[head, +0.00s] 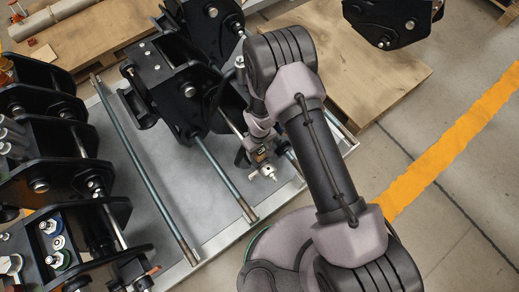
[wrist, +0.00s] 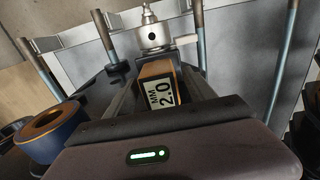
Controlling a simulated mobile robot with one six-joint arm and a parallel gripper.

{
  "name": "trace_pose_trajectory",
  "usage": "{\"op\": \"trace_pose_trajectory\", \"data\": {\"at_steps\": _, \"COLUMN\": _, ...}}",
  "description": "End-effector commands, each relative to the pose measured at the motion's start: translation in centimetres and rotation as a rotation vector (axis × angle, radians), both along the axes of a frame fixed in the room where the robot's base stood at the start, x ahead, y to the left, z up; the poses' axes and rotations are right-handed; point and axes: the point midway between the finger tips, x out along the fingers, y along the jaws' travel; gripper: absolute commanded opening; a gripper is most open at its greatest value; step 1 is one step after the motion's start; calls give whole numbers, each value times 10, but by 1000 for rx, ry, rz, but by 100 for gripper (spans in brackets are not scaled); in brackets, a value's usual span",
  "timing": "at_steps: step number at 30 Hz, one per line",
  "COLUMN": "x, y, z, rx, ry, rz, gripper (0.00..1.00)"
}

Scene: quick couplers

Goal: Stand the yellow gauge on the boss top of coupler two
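The yellow gauge (wrist: 160,88), a small block with an orange-yellow edge and a label reading "MM 2.0", sits between my gripper's fingers (wrist: 161,98) in the wrist view. The fingers appear closed on its sides. In the head view my gripper (head: 259,152) hangs over the tray beside the central black coupler (head: 185,90), and the gauge is too small there to make out clearly. A silver stepped round fitting (wrist: 152,34) shows just beyond the gauge; it also shows in the head view (head: 268,172). I cannot tell which coupler is coupler two, nor see its boss top clearly.
Several black couplers (head: 65,165) stand along the left. Steel rods (head: 145,170) cross the grey tray (head: 150,150). A blue ring with an orange inside (wrist: 45,130) is close at left in the wrist view. Wooden boards (head: 350,60) lie behind; open floor is at right.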

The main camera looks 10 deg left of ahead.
Motion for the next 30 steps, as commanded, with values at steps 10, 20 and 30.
{"op": "trace_pose_trajectory", "data": {"at_steps": 10, "x": 1, "y": 1, "z": 29, "rx": 1, "ry": -2, "rz": 0, "gripper": 63}}
{"op": "trace_pose_trajectory", "data": {"at_steps": 20, "x": 1, "y": 0, "z": 113, "rx": 1, "ry": -2, "rz": 0, "gripper": 63}}
{"op": "trace_pose_trajectory", "data": {"at_steps": 30, "x": 13, "y": -4, "z": 154, "rx": 17, "ry": -21, "rz": -54, "gripper": 63}}
